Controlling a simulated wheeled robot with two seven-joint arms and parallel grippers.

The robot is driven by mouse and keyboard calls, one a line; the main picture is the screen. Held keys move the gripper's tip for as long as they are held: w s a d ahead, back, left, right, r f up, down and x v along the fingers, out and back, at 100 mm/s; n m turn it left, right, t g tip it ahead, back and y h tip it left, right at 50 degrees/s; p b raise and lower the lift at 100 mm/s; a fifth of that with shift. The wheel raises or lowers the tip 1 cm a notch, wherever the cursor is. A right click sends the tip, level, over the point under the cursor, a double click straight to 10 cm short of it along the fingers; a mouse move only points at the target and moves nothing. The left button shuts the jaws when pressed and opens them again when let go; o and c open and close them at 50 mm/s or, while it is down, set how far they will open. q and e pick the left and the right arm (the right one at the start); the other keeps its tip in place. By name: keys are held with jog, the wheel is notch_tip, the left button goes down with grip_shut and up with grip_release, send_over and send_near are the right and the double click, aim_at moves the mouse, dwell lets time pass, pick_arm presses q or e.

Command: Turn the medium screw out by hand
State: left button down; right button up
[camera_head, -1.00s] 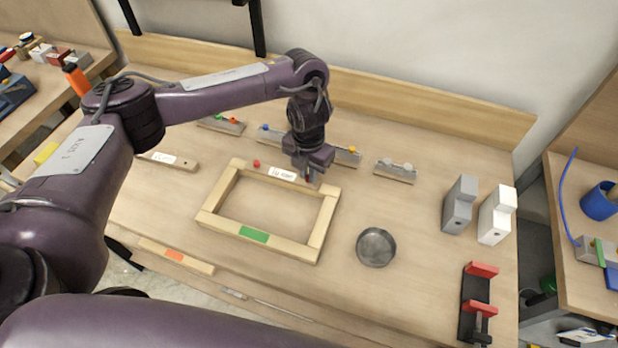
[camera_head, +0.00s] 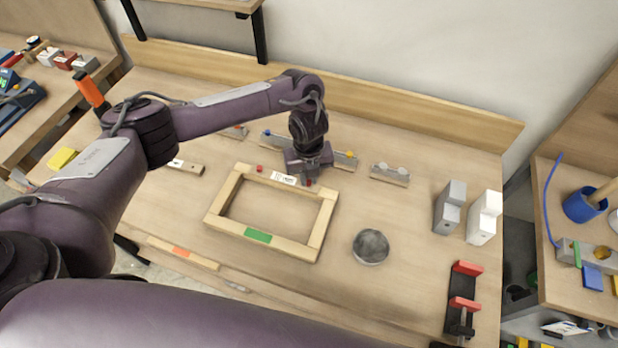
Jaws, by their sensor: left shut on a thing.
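A rectangular wooden frame (camera_head: 222,196) lies on the workbench, with a green label on its near bar and a white label on its far bar. A small red screw head (camera_head: 260,168) shows at the frame's far left corner. My left gripper (camera_head: 308,182) points down at the frame's far right corner and is shut on a small red screw, of which only a bit shows between the fingertips. I cannot tell whether the screw is still in the wood. My right gripper is not in view.
A round grey dish (camera_head: 370,247) stands right of the frame. A grey block (camera_head: 449,207), a white block (camera_head: 484,217) and a red-and-black clamp (camera_head: 463,302) are farther right. A metal rail (camera_head: 389,174) with pale knobs lies at the back. Bench around the dish is clear.

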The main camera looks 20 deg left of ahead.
pick_arm(q)
jog(key=n+p, duration=0.2)
jog(key=n, duration=0.1)
jog(key=n+p, duration=0.1)
jog(key=shift+s+r+p, duration=0.1)
jog(key=shift+r+p, duration=0.15)
jog(key=shift+p, duration=0.15)
jog(key=shift+f+n, duration=0.15)
jog(key=shift+n, duration=0.45)
jog(key=shift+f, duration=0.1)
jog(key=shift+p, duration=0.3)
jog(key=n+p, duration=0.3)
jog(key=shift+r+n, duration=0.3)
jog(key=shift+r, duration=0.05)
jog(key=shift+f+n, duration=0.15)
jog(key=shift+n, duration=0.45)
jog(key=shift+f, duration=0.15)
jog(key=c, duration=1.6)
grip_release()
jog(key=shift+c, duration=0.2)
